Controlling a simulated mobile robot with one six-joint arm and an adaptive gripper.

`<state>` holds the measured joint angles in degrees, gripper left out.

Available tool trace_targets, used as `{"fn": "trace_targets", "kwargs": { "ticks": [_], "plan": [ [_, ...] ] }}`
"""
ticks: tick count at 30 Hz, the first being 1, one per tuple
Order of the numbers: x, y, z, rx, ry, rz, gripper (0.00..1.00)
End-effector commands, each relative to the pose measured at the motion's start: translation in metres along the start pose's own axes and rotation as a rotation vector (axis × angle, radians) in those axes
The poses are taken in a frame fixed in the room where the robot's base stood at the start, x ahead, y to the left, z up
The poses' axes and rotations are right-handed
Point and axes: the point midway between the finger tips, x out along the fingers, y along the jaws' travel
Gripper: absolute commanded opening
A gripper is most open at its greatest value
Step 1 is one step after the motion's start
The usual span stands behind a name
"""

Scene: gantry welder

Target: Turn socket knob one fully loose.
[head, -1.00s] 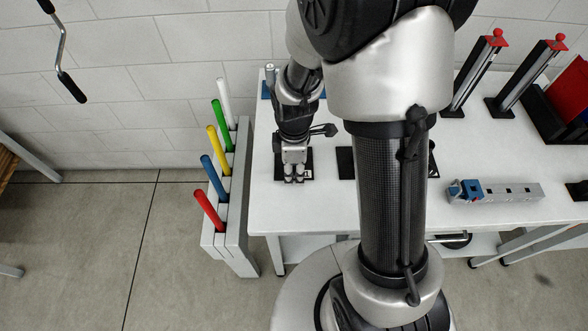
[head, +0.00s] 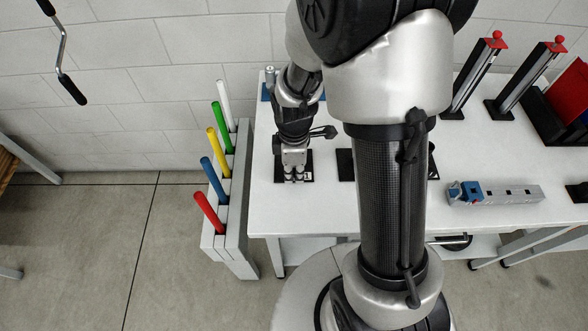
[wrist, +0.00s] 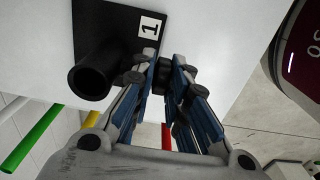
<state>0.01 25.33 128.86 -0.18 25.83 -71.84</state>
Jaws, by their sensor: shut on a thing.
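Socket one is a black tube (wrist: 92,80) on a black base plate (wrist: 113,28) with a white label "1" in the wrist view. In the head view its plate (head: 308,160) lies at the left end of the white table. A small dark knob (wrist: 172,84) beside the tube is between my gripper's fingertips. My gripper (wrist: 170,73) is shut on this knob, with blue-lined fingers on both sides. In the head view my gripper (head: 293,178) is over the plate and hides the knob and most of the socket.
A rack (head: 240,175) with several coloured rods stands left of the table. Another black plate (head: 346,164) lies to the right, partly behind my arm. A grey bar with a blue part (head: 495,193) lies further right. Two posts with red knobs (head: 497,34) stand at the back right.

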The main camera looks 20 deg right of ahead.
Motion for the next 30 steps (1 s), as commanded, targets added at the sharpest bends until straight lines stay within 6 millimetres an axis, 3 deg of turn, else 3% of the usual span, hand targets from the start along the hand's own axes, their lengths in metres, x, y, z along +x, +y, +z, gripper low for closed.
{"fn": "trace_targets", "kwargs": {
  "ticks": [14,30],
  "plan": [
    [-0.001,0.000,-0.005,-0.008,-0.174,0.001,0.00],
    [0.004,0.000,-0.012,-0.006,-0.676,0.003,0.00]
  ]
}}
